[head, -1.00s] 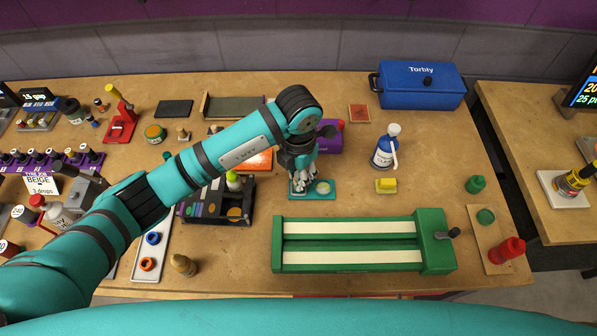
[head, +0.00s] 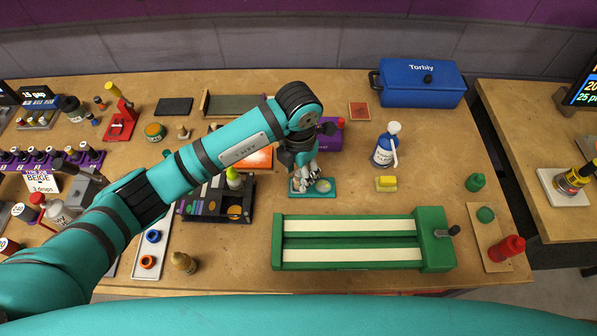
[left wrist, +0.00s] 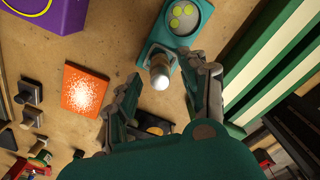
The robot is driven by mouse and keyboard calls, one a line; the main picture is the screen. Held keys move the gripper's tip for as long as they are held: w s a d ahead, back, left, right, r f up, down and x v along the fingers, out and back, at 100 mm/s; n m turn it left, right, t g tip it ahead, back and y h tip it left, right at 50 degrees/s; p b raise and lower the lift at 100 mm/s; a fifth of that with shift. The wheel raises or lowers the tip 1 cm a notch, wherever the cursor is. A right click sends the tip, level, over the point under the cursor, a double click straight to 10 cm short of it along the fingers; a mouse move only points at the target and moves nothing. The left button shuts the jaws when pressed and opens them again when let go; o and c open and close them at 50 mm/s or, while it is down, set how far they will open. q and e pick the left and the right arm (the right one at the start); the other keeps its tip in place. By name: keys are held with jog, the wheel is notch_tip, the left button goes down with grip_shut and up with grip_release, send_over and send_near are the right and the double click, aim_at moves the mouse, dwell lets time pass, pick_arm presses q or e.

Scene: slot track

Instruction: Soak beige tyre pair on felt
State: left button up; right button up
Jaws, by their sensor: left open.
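My left gripper (head: 306,173) is over a small teal tray (head: 331,192) in the head view. In the left wrist view its two fingers (left wrist: 160,76) are spread apart. A small upright piece with a rounded silver top (left wrist: 160,72) stands at the near end of the teal tray, between the fingertips; I see no grip on it. The tray's other end has a pale round pad (left wrist: 184,18) with several yellow-green spots, which may be the felt. I cannot make out a beige tyre pair. My right gripper is not in view.
A green slot track (head: 350,242) lies in front. A yellow block (head: 386,184) and a blue-white bottle (head: 384,150) stand right of the tray. A dark organizer (head: 216,205) is to the left. A card reading "BEIGE 3 drops" (head: 41,184) is at far left.

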aim_at(298, 173)
pick_arm(q)
notch_tip(298, 173, up, 10)
jog(key=b, duration=0.2)
jog(key=shift+w+f+b, duration=0.1)
jog(key=shift+b, duration=0.2)
jog(key=shift+r, duration=0.75)
